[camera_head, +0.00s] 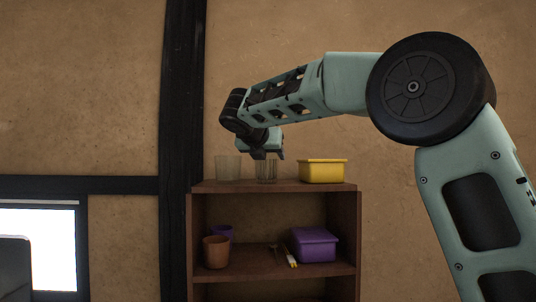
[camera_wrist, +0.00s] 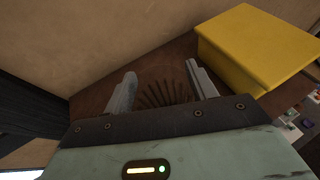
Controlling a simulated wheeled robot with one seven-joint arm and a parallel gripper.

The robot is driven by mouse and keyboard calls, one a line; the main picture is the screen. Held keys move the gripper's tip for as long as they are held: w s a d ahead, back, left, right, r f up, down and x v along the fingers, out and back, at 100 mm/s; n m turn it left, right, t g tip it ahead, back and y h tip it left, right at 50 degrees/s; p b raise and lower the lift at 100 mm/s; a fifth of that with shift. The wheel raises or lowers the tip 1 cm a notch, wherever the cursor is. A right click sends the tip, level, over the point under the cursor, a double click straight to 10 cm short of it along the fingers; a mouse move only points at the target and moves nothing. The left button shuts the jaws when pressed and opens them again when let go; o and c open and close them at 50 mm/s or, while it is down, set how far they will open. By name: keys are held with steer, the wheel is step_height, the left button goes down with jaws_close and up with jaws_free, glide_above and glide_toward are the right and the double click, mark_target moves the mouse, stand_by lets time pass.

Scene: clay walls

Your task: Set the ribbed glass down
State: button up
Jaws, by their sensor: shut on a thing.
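The ribbed glass (camera_head: 266,172) is upright at the top board of the brown shelf unit (camera_head: 273,187). Its base looks level with the board, but I cannot tell whether it touches. My gripper (camera_head: 266,157) points down over the glass and is shut on it. In the wrist view, the two fingers of my gripper (camera_wrist: 162,85) stand on either side of the ribbed glass (camera_wrist: 163,95), whose ribs show as dark radiating lines. The fingertips are partly hidden in the head view.
A plain clear glass (camera_head: 228,168) stands left of the ribbed glass. A yellow box (camera_head: 322,172) stands close on the right and also shows in the wrist view (camera_wrist: 255,50).

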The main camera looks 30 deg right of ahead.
steer(key=o, duration=1.1)
steer(key=shift+f, duration=0.15)
steer(key=shift+b+v, duration=2.4)
steer(key=shift+v, duration=3.65)
